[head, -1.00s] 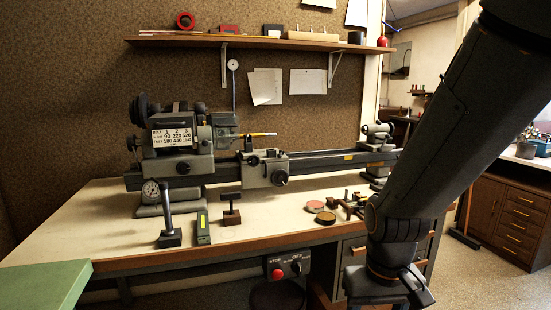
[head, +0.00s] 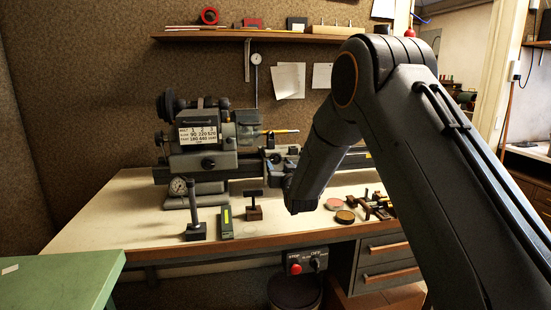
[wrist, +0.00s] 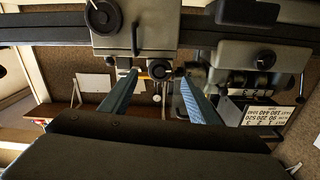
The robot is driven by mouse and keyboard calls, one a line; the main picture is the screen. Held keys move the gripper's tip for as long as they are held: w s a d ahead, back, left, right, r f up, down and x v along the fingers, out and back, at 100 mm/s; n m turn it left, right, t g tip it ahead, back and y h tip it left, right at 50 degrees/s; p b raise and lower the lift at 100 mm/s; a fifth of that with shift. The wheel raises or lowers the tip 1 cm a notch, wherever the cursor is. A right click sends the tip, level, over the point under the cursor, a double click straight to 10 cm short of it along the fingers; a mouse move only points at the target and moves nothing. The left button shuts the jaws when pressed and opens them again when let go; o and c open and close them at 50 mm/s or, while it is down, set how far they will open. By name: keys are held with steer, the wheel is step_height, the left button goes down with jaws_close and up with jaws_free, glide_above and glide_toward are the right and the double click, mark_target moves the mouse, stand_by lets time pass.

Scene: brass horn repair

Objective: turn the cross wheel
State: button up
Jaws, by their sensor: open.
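The cross wheel, a small dark knob (wrist: 160,70) on the lathe carriage (wrist: 135,35), shows in the wrist view, where the lathe appears upside down. My gripper (wrist: 158,74) is open, with one finger on each side of the cross wheel in the picture. I cannot tell the remaining depth or whether the fingers touch it. A larger dark wheel (wrist: 103,17) is on the carriage's apron. In the head view the lathe (head: 203,150) stands on the bench, and my arm hides much of the carriage and most of my gripper.
On the bench (head: 120,215) stand a post with a square base (head: 196,225), a green-topped block (head: 226,222), a small T-shaped tool (head: 253,205) and round tins (head: 345,216). A red stop button (head: 296,268) is below the edge. A green table (head: 60,280) is at lower left.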

mark_target(276, 159)
steer(key=shift+p+x, duration=0.8)
steer(key=shift+x, duration=3.1)
steer(key=c, duration=1)
